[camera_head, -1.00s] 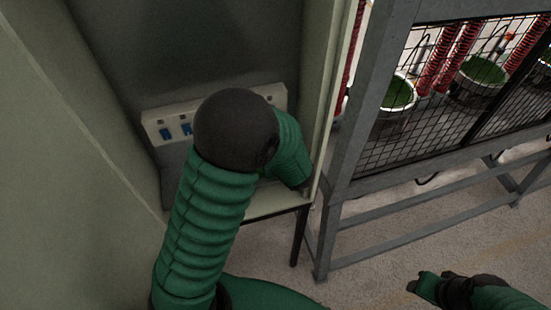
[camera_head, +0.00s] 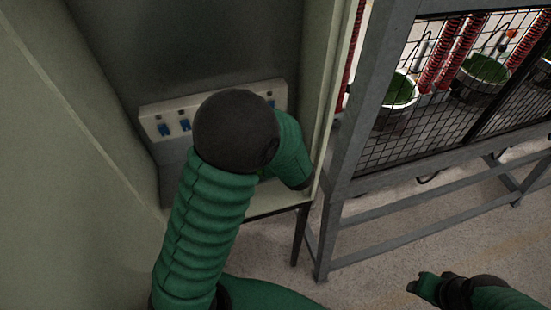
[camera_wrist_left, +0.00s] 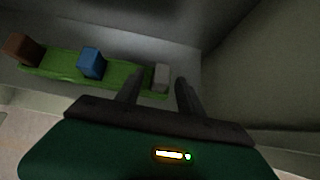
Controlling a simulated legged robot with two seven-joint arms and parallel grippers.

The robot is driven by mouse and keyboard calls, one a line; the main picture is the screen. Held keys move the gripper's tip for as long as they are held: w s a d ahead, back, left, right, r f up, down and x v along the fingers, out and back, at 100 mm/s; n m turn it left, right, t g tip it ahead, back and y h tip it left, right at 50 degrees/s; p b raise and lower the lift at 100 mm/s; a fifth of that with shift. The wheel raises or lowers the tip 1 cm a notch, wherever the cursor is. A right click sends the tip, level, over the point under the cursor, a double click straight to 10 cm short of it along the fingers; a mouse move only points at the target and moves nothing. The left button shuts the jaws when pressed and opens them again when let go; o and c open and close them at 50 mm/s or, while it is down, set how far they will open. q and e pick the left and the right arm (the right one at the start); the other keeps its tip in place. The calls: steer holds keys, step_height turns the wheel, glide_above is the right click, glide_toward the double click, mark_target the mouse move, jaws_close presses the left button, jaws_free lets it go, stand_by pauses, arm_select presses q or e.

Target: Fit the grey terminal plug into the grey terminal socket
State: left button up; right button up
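In the left wrist view a small grey block (camera_wrist_left: 161,77), which looks like the grey terminal plug, stands at the right end of a green strip (camera_wrist_left: 120,72). A blue block (camera_wrist_left: 91,63) and a brown block (camera_wrist_left: 22,49) stand farther left on the strip. My left gripper (camera_wrist_left: 160,82) is open, its two dark fingers apart, with the grey block showing between their tips. I cannot tell whether they touch it. In the head view my left arm hides this gripper and the strip. My right gripper (camera_head: 426,286) is at the lower right, away from the cabinet. I cannot make out a grey socket.
A pale panel (camera_head: 150,112) with several blue fittings (camera_head: 164,130) sits at the cabinet's back, partly behind my left arm. Cabinet walls (camera_head: 322,90) close in on both sides. A grey metal frame (camera_head: 345,170) with black mesh stands right of the cabinet. Floor (camera_head: 380,255) is open in front.

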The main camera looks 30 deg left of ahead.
arm_select(q)
steer(key=p+v, duration=0.1)
steer(key=v, duration=1.5)
steer(key=shift+d+r, duration=0.2)
steer(key=shift+d, duration=0.1)
steer(key=shift+s, duration=0.1)
